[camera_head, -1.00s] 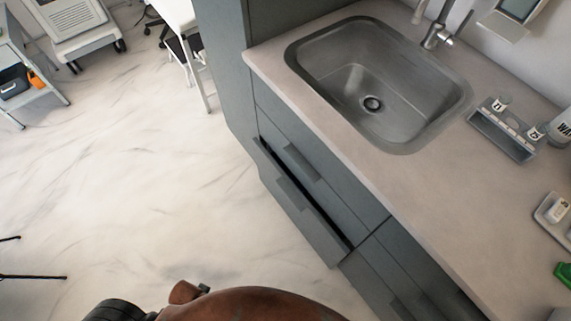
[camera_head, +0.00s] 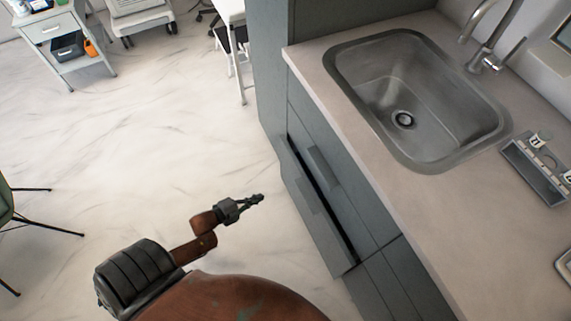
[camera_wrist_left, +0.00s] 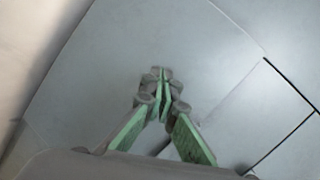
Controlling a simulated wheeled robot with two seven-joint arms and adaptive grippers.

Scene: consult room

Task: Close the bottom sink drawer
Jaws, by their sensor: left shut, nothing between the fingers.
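The bottom sink drawer (camera_head: 322,236) is a grey front under the sink counter. It stands slightly open, with a dark gap along its top edge. Its bar handle (camera_head: 309,196) is on the upper part of the front. My left gripper (camera_head: 260,198) is shut and empty, over the floor to the left of the drawer front and apart from it in the head view. In the left wrist view, the closed green fingertips (camera_wrist_left: 160,74) point at a plain grey panel (camera_wrist_left: 180,35); whether they touch it I cannot tell. My right gripper is out of view.
The upper drawer (camera_head: 345,202) looks flush with the cabinet. The counter (camera_head: 410,215) with its steel sink (camera_head: 405,85) overhangs on the right. A tall grey cabinet (camera_head: 270,75) stands behind. A chair (camera_head: 8,205) is at the left. The floor (camera_head: 150,150) between is clear.

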